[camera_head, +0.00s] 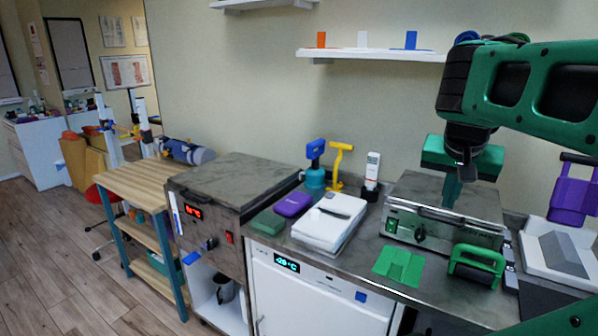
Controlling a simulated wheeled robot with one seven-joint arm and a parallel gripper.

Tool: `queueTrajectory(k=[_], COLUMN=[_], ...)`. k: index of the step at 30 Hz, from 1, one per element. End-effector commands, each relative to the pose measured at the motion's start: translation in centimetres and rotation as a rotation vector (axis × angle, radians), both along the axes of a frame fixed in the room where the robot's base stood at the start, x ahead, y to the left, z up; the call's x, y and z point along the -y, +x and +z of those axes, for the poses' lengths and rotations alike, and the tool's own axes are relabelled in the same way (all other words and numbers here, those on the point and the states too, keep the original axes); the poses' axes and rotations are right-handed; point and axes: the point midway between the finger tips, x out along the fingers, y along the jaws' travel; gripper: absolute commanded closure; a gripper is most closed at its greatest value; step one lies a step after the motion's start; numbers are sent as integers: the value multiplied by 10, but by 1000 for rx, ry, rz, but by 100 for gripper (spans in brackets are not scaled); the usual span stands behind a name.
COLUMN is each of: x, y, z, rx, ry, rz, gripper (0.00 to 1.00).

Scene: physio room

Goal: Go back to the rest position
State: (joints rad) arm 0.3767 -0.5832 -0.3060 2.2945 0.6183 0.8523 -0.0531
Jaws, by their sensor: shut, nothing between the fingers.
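My arm comes in from the right edge in green and black. My gripper (452,192) hangs from it, pointing down, with its green body just above the steel-topped appliance (445,212) on the counter. Its fingers are together with nothing between them. I cannot tell whether the fingertips touch the appliance's top.
A white device (325,222), a purple case (293,204) and a green handled tool (476,266) lie on the counter. A wall shelf (370,54) hangs behind. A purple item (570,200) stands at right. Open wooden floor (70,270) lies at left.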

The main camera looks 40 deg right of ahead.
Motion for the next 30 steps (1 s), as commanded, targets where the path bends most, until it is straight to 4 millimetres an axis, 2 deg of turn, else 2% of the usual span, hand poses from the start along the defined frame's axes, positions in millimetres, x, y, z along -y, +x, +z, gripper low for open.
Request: queueTrajectory(k=[5,8,11,14,18,21,25,30], x=[-2,-17,-49,-93,-150,-178,-195,-195], y=[2,13,29,41,41,36,31,31], z=[-2,-17,-45,-78,-116,-133,-142,-142], rx=[-4,-29,-81,-150,-243,-292,-322,-322], ry=[5,36,103,188,298,353,387,387], rz=[9,67,182,323,494,578,628,628], gripper=[100,100,100,100,100,100,100,100])
